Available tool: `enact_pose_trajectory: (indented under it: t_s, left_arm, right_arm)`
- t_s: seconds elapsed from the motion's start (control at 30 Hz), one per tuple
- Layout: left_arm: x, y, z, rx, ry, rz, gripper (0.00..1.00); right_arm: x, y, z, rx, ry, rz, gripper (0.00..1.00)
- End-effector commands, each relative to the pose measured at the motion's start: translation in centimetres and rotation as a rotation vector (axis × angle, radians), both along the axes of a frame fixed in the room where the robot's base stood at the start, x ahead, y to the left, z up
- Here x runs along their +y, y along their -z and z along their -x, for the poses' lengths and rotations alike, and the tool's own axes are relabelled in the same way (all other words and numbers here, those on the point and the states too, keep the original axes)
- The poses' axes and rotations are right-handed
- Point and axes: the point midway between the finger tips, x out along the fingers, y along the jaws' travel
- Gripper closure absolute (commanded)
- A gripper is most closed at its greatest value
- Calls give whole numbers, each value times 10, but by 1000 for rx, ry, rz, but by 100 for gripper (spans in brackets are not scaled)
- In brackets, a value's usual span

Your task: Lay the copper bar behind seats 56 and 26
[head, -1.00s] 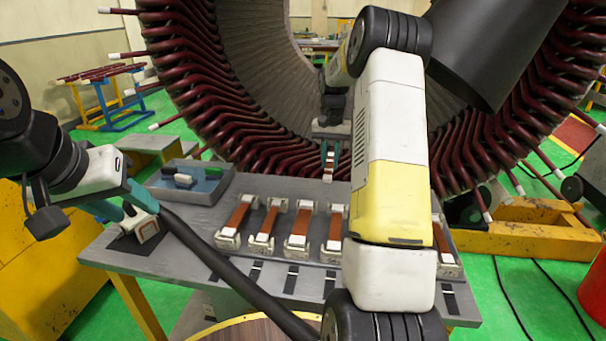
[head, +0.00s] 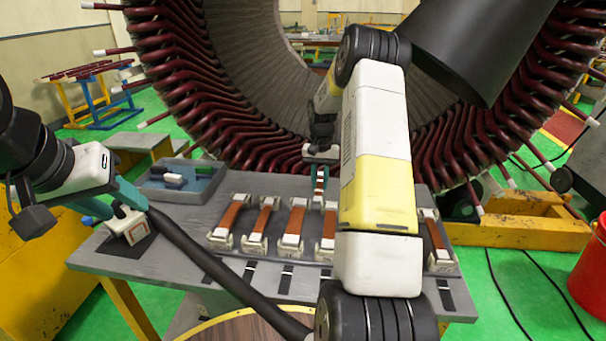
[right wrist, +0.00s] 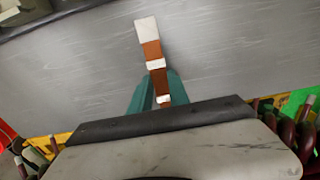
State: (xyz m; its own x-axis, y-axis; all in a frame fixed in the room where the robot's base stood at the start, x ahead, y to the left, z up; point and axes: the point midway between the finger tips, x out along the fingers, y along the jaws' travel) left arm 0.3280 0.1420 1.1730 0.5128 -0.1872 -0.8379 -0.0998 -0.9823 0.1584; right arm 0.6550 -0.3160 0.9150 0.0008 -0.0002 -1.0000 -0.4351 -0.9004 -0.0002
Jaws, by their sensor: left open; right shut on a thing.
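A copper bar with white end pieces (right wrist: 152,50) is held between the teal fingers of my right gripper (right wrist: 152,92). In the head view my right gripper (head: 320,172) is shut on it just behind the row on the table. That row is several copper strips in white seats, such as the leftmost strip (head: 231,214). Seat numbers are unreadable, and my right arm hides part of the row. My left gripper (head: 122,217) is open at the table's left, over a white and orange block (head: 134,229) on a dark pad. Whether it touches the block is unclear.
The large stator (head: 215,95) with maroon coil ends stands close behind the table (head: 185,262). A blue-lined tray (head: 180,190) holds small dark and pale items at the back left. A red bucket (head: 588,265) stands on the floor at the right.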

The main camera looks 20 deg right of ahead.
Motion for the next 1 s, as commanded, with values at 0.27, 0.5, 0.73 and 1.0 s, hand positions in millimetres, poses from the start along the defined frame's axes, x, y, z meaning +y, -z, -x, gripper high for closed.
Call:
enact_pose_trajectory:
  t_s: [0.27, 0.5, 0.73, 1.0]
  left_arm:
    - [0, 0, 0, 0, 0, 0, 57]
    - [0, 0, 0, 0, 0, 0, 57]
    - [0, 0, 0, 0, 0, 0, 57]
    - [0, 0, 0, 0, 0, 0, 57]
  right_arm:
    - [0, 3, 0, 1, 0, 0, 70]
    - [0, 2, 0, 1, 0, 0, 57]
    - [0, -3, 0, -1, 0, 0, 57]
    - [0, -53, -1, -5, -1, 1, 57]
